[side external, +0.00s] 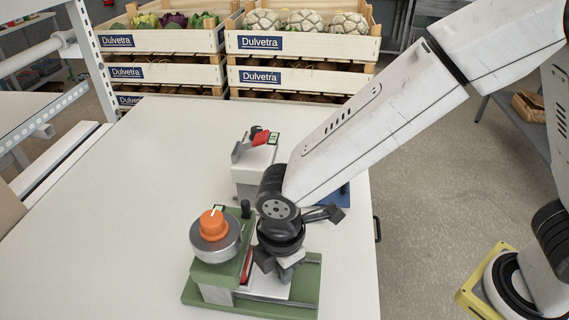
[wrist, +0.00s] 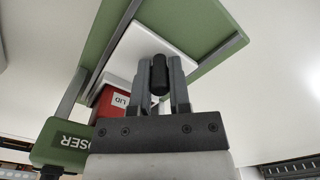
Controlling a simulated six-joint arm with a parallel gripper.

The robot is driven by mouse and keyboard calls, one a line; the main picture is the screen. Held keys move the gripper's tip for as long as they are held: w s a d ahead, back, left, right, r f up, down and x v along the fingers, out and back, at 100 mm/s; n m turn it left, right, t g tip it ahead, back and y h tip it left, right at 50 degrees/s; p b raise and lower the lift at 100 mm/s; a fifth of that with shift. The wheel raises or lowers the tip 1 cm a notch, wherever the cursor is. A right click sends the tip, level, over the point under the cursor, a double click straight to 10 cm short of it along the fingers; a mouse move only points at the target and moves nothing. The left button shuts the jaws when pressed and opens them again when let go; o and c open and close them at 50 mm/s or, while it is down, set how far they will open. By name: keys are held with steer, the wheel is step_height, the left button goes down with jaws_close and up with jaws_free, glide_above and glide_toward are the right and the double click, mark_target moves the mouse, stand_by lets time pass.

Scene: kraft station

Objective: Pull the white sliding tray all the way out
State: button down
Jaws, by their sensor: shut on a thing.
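A green dosing device (side external: 216,256) stands near the front of the white table, with an orange knob (side external: 213,222) on a grey round top. Its white sliding tray (side external: 265,284) lies on the green base, partly hidden behind my gripper. In the side view my gripper (side external: 275,266) points down over the tray. A red block labelled LID (wrist: 108,105) is beside the tray.
A grey box device with a red lever (side external: 262,138) stands behind the green device, and a blue base (side external: 345,196) shows partly behind my arm. Stacked wooden crates (side external: 300,45) of vegetables stand behind the table. The left part of the white table (side external: 130,180) is clear.

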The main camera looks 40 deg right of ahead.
stand_by(0.8)
steer(key=shift+s+d, duration=3.65)
steer(key=shift+d, duration=0.05)
steer(key=c, duration=0.6)
jaws_free()
steer(key=shift+r, duration=0.2)
steer(key=shift+r, duration=3.75)
